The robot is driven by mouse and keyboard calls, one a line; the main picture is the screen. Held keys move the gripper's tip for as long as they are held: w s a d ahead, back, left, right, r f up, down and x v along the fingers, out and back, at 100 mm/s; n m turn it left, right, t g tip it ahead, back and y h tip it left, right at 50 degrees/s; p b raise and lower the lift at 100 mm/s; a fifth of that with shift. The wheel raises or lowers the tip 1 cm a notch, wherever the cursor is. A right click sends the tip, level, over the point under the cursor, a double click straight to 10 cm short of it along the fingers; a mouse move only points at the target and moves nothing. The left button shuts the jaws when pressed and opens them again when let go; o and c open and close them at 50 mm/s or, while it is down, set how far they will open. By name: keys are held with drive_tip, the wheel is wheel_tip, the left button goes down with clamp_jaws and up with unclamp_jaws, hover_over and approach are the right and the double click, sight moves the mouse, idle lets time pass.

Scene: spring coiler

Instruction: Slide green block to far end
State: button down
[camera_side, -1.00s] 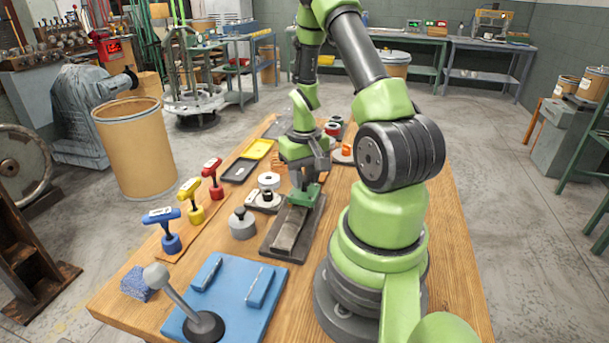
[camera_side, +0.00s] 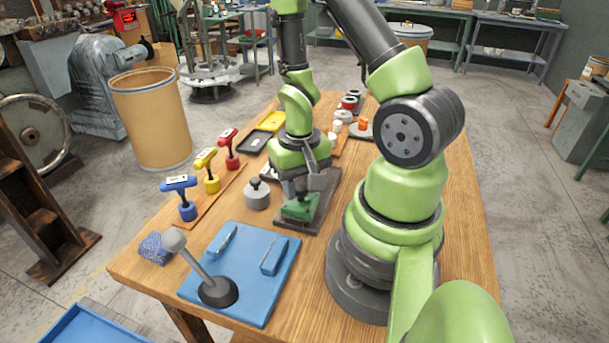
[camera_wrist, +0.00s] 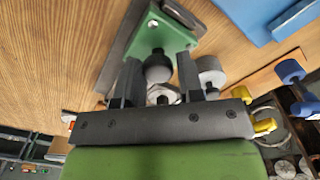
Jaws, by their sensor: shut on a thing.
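The green block (camera_side: 297,210) sits on a grey slide rail with a dark base (camera_side: 326,187). It is at the end of the rail nearest the side camera, close to the blue plate. My gripper (camera_side: 299,190) points down over it. In the wrist view, my gripper's two fingers (camera_wrist: 158,66) stand on either side of the block's round black knob (camera_wrist: 157,64), and the green block (camera_wrist: 165,37) lies beyond them. The gripper is shut on the block's knob. My gripper hides part of the rail in the side view.
A blue plate (camera_side: 245,290) with handles and a grey-knobbed lever (camera_side: 195,265) stands just in front. A grey weight (camera_side: 257,193) is left of the rail. Blue, yellow and red T-handled tools (camera_side: 212,170) line the left. Trays (camera_side: 253,142) lie behind.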

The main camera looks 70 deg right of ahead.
drive_tip(key=shift+a, duration=0.15)
drive_tip(key=c, duration=0.8)
unclamp_jaws()
drive_tip(key=shift+r, duration=0.1)
wheel_tip(320, 180, up, 10)
wheel_tip(320, 180, up, 8)
drive_tip(key=n+t, duration=0.2)
drive_tip(key=t, duration=0.2)
hover_over(300, 188)
drive_tip(key=w+a, duration=0.2)
drive_tip(key=a, duration=0.3)
drive_tip(key=s+a+r+n+t+y, duration=0.2)
drive_tip(key=s+a+r+n+t, duration=0.1)
drive_tip(key=r, duration=0.4)
drive_tip(key=s+a, duration=0.1)
drive_tip(key=a, duration=0.1)
drive_tip(key=shift+a, duration=0.4)
